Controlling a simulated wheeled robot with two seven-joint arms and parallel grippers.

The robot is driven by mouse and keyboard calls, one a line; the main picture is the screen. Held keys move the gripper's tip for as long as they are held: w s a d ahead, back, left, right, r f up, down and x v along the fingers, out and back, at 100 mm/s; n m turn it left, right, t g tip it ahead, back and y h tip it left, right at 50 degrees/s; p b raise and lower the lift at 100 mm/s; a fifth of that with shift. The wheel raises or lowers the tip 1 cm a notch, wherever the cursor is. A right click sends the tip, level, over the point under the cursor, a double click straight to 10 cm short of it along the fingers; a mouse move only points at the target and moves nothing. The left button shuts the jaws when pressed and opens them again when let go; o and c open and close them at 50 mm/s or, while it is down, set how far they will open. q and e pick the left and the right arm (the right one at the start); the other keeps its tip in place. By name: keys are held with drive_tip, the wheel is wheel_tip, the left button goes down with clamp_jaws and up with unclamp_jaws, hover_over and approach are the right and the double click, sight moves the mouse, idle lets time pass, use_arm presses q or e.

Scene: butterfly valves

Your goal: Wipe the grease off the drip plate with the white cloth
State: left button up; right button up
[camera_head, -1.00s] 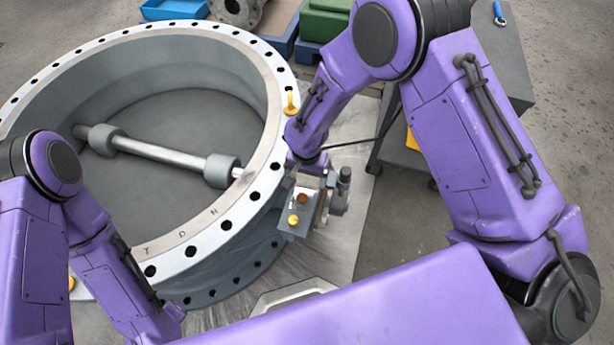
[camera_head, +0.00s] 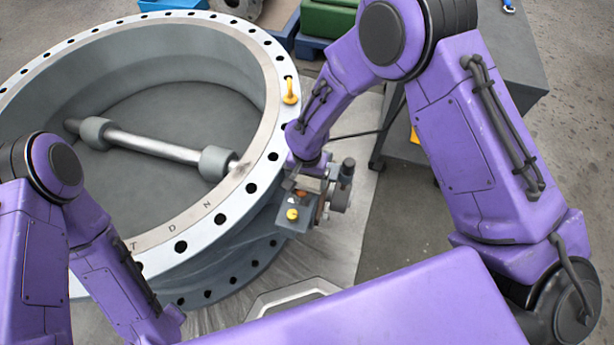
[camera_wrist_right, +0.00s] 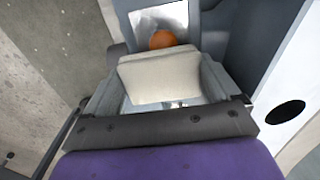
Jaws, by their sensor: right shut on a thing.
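My right gripper (camera_head: 307,180) hangs over the grey actuator box at the valve's right side. In the right wrist view it is shut on the white cloth (camera_wrist_right: 160,75), which looks like a folded off-white pad between the fingers. An orange-brown blob of grease (camera_wrist_right: 162,39) sits just beyond the cloth, on the pale drip plate (camera_wrist_right: 150,20). The cloth's far edge comes close to the grease; I cannot tell whether they touch. In the head view the gripper mostly hides the cloth and plate. My left arm comes in from the left, with its gripper out of sight.
The large round valve (camera_head: 262,110) with a bolted flange fills the left. The grey box (camera_head: 293,226) carries a yellow knob (camera_head: 292,214), with a fitting (camera_head: 342,185) to its right. A yellow eyebolt (camera_head: 290,90) stands on the flange. A dark cart (camera_head: 500,70) is at right.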

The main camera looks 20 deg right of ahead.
drive_tip(key=shift+f, duration=0.6)
drive_tip(key=shift+s+a+r, duration=0.1)
